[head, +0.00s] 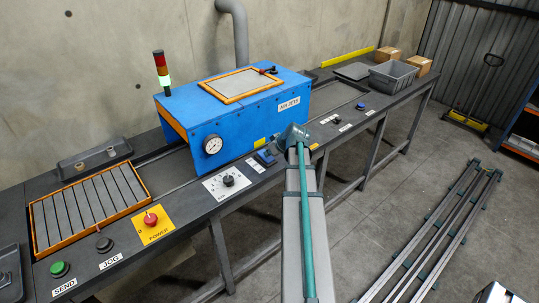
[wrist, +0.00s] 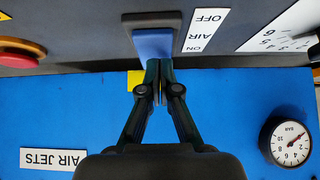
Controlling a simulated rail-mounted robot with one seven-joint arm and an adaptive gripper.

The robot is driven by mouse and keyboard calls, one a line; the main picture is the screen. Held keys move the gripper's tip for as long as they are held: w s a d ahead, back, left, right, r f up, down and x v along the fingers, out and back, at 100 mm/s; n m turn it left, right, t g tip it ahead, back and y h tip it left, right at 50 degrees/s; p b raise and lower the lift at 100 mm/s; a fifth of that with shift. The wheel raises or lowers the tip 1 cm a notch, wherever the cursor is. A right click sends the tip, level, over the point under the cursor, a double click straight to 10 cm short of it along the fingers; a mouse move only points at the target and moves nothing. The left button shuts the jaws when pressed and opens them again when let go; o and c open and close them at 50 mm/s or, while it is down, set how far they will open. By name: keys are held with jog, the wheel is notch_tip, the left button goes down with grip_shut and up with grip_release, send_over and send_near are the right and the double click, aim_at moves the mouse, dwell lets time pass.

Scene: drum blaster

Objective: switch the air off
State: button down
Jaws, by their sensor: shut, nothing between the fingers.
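The air switch (wrist: 153,42) is a blue rocker or lever on a dark plate, and in the wrist view it is at the top middle. Its label (wrist: 200,38) reads AIR, with OFF and ON marked; the blue part shows beside the ON end. My gripper (wrist: 159,64) is shut and empty, its fingertips right at the near edge of the blue part in that view. I cannot tell whether they touch it. In the head view the switch (head: 265,157) sits on the bench front left of my wrist; my fingers are not clearly visible there.
The blue air-jet machine (head: 225,118) stands close behind the switch, with a gauge (head: 212,144). A dial panel (head: 228,181) and a red power button (head: 151,219) are to the left. Another red button (wrist: 18,50) is near the switch in the wrist view.

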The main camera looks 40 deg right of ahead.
aim_at(270, 161)
jog(key=shift+r, duration=0.3)
jog(key=r, duration=0.1)
jog(key=r+p, duration=0.1)
jog(key=r, duration=0.1)
jog(key=r+p, duration=0.1)
jog(key=shift+s+r, duration=0.25)
jog(key=shift+s, duration=0.1)
jog(key=s+r+b, duration=0.2)
jog(key=s+r, duration=0.3)
jog(key=s, duration=0.3)
jog(key=shift+a+b, duration=0.15)
jog(key=shift+b, duration=0.15)
jog(key=shift+r, duration=0.1)
